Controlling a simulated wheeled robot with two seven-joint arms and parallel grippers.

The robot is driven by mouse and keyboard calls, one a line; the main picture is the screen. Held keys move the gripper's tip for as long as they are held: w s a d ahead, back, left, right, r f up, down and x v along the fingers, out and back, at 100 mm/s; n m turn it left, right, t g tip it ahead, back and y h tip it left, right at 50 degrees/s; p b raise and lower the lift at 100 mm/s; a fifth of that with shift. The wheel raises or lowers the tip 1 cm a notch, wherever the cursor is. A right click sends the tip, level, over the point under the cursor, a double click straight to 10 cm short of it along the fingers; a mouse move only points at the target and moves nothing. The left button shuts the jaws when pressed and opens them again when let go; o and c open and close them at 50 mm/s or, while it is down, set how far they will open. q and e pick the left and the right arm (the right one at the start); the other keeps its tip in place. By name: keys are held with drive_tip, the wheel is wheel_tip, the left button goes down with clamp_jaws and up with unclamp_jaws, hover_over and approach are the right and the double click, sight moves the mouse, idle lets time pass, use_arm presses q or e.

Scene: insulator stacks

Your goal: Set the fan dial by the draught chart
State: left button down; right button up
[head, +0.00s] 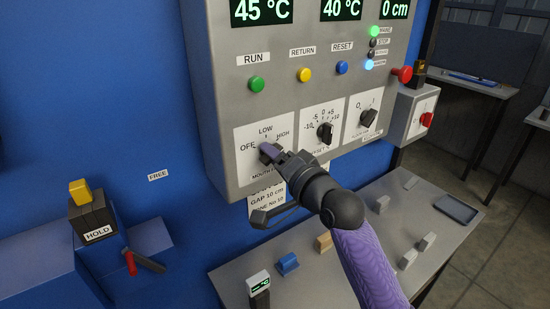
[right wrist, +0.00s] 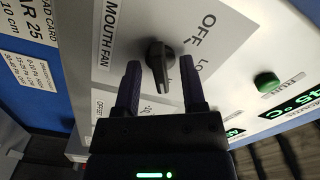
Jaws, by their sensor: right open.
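The fan dial, a black knob (right wrist: 159,58) labelled MOUTH FAN, sits on a white plate (head: 255,133) marked OFF, LOW and HIGH. In the head view my right gripper (head: 272,153) is at this dial and hides most of it. In the right wrist view my right gripper (right wrist: 160,66) is open, with one finger on each side of the knob; a gap shows on both sides. I cannot tell the dial's setting surely. A small white card with fine print (right wrist: 33,70) shows beside a larger load card (right wrist: 22,28). My left gripper is out of view.
The grey panel (head: 220,95) carries green RUN (head: 257,83), yellow RETURN (head: 304,75) and blue RESET (head: 342,67) buttons. An offset dial (head: 325,132) and another switch (head: 369,118) are to the right. A grey table (head: 330,278) with small blocks stands below.

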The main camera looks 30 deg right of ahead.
drive_tip(key=shift+c, duration=0.4)
clamp_jaws()
use_arm(q)
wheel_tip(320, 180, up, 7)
drive_tip(key=p, duration=0.7)
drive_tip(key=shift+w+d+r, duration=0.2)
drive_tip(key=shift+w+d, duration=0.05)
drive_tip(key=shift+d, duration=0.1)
use_arm(e)
drive_tip(key=n, duration=1.1)
drive_tip(key=shift+r+n, duration=0.15)
drive_tip(key=shift+n, duration=0.15)
